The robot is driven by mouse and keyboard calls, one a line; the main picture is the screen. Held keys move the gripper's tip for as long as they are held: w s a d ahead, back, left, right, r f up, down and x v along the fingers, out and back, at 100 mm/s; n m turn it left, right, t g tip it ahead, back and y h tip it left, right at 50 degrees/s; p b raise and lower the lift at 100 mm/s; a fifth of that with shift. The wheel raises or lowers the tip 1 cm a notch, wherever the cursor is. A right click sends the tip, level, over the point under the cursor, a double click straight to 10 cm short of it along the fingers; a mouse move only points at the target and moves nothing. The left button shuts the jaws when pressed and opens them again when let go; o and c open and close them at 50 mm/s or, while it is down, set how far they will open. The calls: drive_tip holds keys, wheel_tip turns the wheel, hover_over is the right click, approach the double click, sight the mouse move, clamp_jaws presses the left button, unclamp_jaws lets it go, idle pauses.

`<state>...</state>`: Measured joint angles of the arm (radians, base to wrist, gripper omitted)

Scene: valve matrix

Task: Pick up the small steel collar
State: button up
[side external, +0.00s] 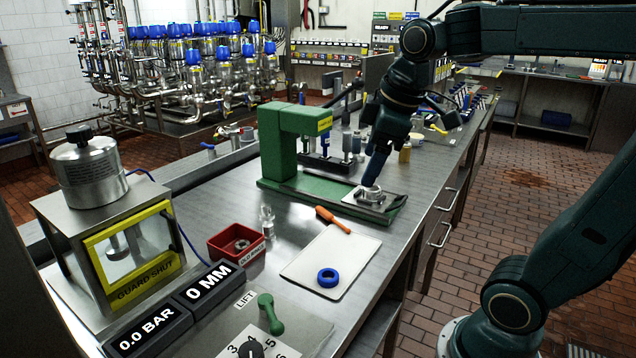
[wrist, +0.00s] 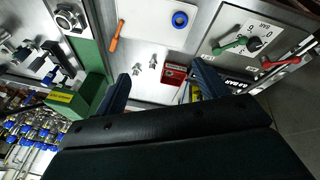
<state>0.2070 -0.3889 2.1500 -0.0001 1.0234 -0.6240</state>
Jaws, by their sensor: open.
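My gripper (side external: 373,172) points down over the green press base in the side view, its lower end close above a steel ring-shaped fitting (side external: 370,195). I cannot tell whether they touch. In the wrist view, my gripper (wrist: 163,86) is open, its two dark fingers apart with nothing held between them. The fitting shows there at the upper left (wrist: 68,17), outside the fingers. Two small steel pieces (wrist: 153,60) stand near the red tray; in the side view they appear as a small shiny upright shape (side external: 267,220). Which steel part is the collar is unclear.
A green press (side external: 285,140) rises beside the fitting. An orange-handled tool (side external: 332,219) and a white board (side external: 318,262) with a blue ring (side external: 327,278) lie nearer. The red tray (side external: 230,251) holds ring parts. A guarded steel unit (side external: 55,215) stands left.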

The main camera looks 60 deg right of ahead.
drive_tip(key=w+d+n+g, duration=0.2)
drive_tip(key=w+d+n, duration=0.65)
drive_tip(key=d, duration=0.65)
drive_tip(key=w+d+f+n+g, duration=0.1)
drive_tip(key=d+f, duration=0.3)
drive_tip(key=d, duration=0.4)
drive_tip(key=w+d+f+n+g, duration=0.1)
drive_tip(key=w+d+f+n, duration=0.1)
drive_tip(key=d, duration=0.6)
wheel_tip(320, 180, down, 2)
drive_tip(key=shift+w+d+n+y, duration=0.15)
drive_tip(key=shift+w+n+y, duration=0.25)
drive_tip(key=shift+n, duration=0.25)
drive_tip(key=shift+f, duration=0.1)
hover_over(372, 192)
drive_tip(key=w+d, duration=0.1)
drive_tip(key=d, duration=0.2)
drive_tip(key=shift+a+f, duration=0.2)
drive_tip(key=shift+f, duration=4)
drive_tip(key=shift+a+f, duration=0.1)
drive_tip(key=shift+f, duration=2.55)
